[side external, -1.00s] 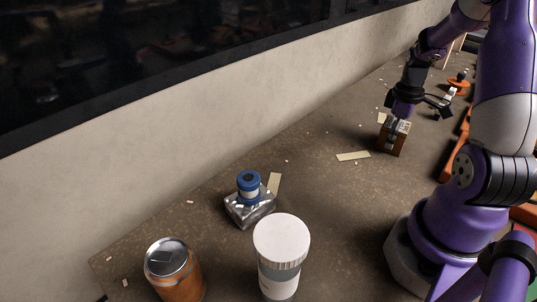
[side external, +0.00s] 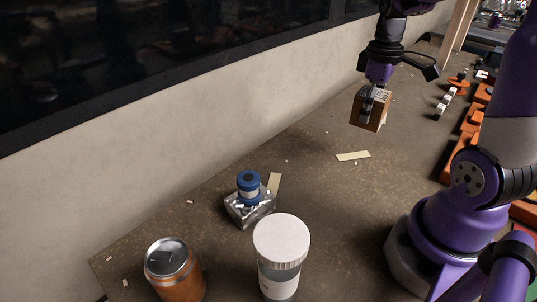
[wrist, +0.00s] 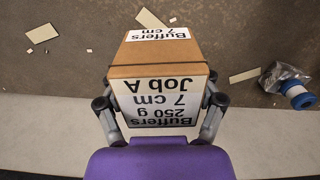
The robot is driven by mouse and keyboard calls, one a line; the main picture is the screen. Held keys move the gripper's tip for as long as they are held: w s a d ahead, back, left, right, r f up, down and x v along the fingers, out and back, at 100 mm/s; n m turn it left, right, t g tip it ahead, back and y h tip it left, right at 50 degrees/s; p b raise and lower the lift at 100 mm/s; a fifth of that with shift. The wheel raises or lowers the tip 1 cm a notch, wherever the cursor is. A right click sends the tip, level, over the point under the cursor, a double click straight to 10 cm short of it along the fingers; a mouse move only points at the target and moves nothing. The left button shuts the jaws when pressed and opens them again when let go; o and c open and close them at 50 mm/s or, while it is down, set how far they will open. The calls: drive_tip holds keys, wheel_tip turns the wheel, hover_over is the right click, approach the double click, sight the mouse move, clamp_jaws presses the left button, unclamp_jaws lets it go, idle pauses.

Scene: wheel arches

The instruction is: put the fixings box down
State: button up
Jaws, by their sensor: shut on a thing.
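The fixings box (side external: 369,110) is a brown cardboard box with white labels. In the wrist view the box (wrist: 160,70) fills the upper middle, and its labels read "Buffers 7 cm", "250 g" and "Job A". My gripper (side external: 374,92) is shut on the box, with a finger on either side of it. The gripper also shows in the wrist view (wrist: 160,108). The box appears to hang above the brown worktop (side external: 320,185), slightly tilted in the side view. Its underside is hidden.
A blue-and-white spool (side external: 249,186) sits on a silvery packet (side external: 240,215). A white-lidded cup (side external: 281,240) and an orange can (side external: 175,270) stand at the front. Orange trays (side external: 462,150) line the right. Pale strips (side external: 353,156) lie on the otherwise open middle. A wall (side external: 130,165) runs behind.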

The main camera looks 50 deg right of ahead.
drive_tip(key=w+a+m, duration=0.1)
drive_tip(key=w+a, duration=0.2)
drive_tip(key=a, duration=0.9)
drive_tip(key=w+a+m, duration=0.1)
drive_tip(key=w+a, duration=0.2)
drive_tip(key=a, duration=0.9)
drive_tip(key=w+d+f, duration=0.2)
drive_tip(key=d, duration=0.1)
drive_tip(key=w+d+f, duration=0.1)
drive_tip(key=d+f, duration=0.1)
drive_tip(key=d, duration=0.1)
drive_tip(key=w+d+f, duration=0.2)
drive_tip(key=d, duration=0.1)
drive_tip(key=shift+w+d+f, duration=0.1)
drive_tip(key=shift+w+d, duration=0.2)
drive_tip(key=shift+d, duration=0.05)
drive_tip(key=shift+f, duration=1.95)
drive_tip(key=shift+f, duration=0.15)
drive_tip(key=o, duration=1.3)
